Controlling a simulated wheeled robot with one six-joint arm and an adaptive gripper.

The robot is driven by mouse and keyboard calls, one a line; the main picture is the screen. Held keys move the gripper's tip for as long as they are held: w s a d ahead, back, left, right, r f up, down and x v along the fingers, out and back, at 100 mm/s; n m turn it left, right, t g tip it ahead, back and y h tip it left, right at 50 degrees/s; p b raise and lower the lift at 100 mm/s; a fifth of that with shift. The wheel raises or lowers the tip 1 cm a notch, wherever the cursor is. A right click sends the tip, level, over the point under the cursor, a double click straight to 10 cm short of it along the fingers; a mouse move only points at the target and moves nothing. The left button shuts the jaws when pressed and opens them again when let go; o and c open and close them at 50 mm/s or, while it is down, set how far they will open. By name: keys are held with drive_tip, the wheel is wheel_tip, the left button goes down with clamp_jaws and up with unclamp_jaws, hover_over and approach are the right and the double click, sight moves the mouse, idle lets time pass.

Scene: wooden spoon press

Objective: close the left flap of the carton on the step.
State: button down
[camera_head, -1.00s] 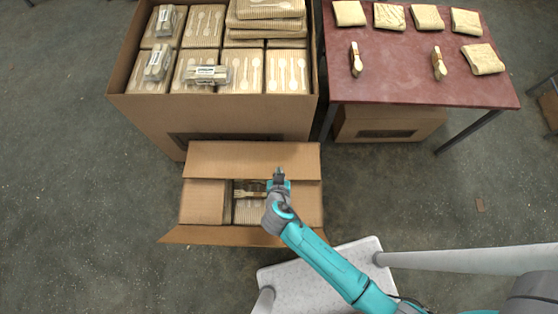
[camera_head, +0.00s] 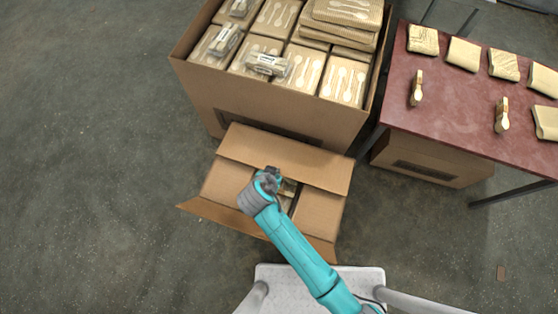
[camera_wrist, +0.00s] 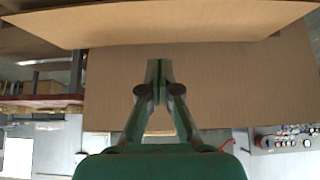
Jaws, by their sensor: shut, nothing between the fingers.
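The small open carton (camera_head: 316,205) stands on the near side of the large carton and looks turned in the head view. Its left flap (camera_head: 228,183) lies inward at the left of the opening; the right flap lies inward at the right. The far long flap (camera_head: 290,158) and near long flap (camera_head: 215,217) stand outward. My gripper (camera_head: 271,171) is shut and empty over the opening, close to the far flap; contact cannot be told. My arm hides part of the opening. In the wrist view my fingers (camera_wrist: 158,72) point at a cardboard panel (camera_wrist: 225,85).
A large carton (camera_head: 270,105) full of wooden cutlery packs stands just behind. A red table (camera_head: 465,115) with packs and spoon bundles is at the right, with a closed box (camera_head: 420,165) under it. The floor at the left (camera_head: 90,170) is clear.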

hover_over(281, 168)
drive_tip(key=s, duration=0.2)
drive_tip(key=f, duration=0.6)
drive_tip(key=shift+w+a+f, duration=0.15)
drive_tip(key=shift+a+f, duration=0.05)
drive_tip(key=shift+a, duration=0.15)
wheel_tip(281, 168, down, 3)
drive_tip(key=shift+f, duration=0.1)
drive_tip(key=shift+s+f, duration=0.25)
drive_tip(key=shift+f, duration=0.2)
drive_tip(key=f, duration=0.3)
drive_tip(key=shift+s+a, duration=0.15)
drive_tip(key=shift+s, duration=0.25)
drive_tip(key=shift+f, duration=0.1)
